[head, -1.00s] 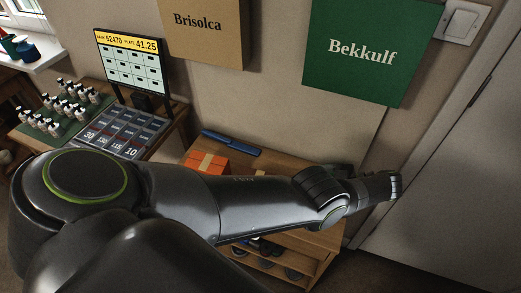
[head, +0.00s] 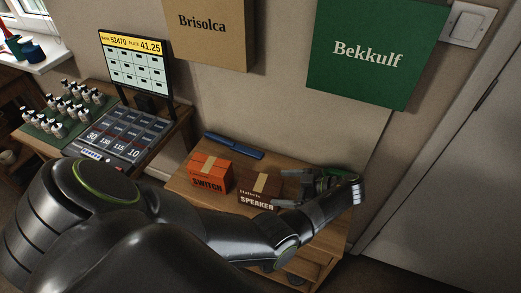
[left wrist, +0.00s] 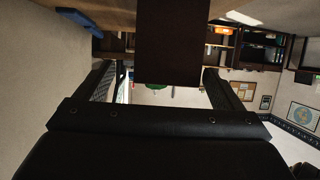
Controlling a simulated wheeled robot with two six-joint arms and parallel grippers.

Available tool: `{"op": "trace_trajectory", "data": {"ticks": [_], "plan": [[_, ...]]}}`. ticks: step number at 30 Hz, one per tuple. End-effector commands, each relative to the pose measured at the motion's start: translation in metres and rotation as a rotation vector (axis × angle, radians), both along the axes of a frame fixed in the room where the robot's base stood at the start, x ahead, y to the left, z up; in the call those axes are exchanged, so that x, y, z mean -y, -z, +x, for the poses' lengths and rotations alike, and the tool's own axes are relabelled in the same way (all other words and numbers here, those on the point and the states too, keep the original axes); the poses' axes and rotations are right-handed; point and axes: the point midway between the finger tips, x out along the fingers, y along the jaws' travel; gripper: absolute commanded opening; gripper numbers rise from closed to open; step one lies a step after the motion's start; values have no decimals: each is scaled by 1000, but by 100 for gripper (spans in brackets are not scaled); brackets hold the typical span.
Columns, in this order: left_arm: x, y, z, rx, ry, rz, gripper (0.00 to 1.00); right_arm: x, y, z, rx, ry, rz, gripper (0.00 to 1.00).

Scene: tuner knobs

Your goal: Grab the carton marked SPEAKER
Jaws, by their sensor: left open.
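The dark brown carton marked SPEAKER (head: 257,198) sits on the wooden shelf unit, with a tan tape strip on its top. My left gripper (head: 283,188) is open at the carton's right side, with its fingers pointing left toward it. In the left wrist view the brown carton (left wrist: 170,40) shows ahead, between the two spread fingers. I cannot tell how far the fingers reach around it. An orange carton marked SWITCH (head: 209,174) stands just left of the SPEAKER carton. My right gripper is not in view.
A blue object (head: 234,145) lies at the back of the wooden top (head: 180,186). A desk with a screen (head: 137,66), a price tray (head: 124,132) and several small bottles (head: 62,108) stands at left. The wall is close behind; a door is at right.

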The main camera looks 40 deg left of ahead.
Motion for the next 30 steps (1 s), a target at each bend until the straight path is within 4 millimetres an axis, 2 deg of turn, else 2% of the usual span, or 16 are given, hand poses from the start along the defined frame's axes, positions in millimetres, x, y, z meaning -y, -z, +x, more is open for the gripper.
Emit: {"op": "trace_trajectory", "data": {"ticks": [8,21,30], "plan": [[-9,5,-4,1,-2,1,89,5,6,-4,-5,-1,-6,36],[-43,21,-23,2,-1,2,89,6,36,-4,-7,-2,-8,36],[-49,20,-24,0,1,1,89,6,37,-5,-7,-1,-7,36]]}}
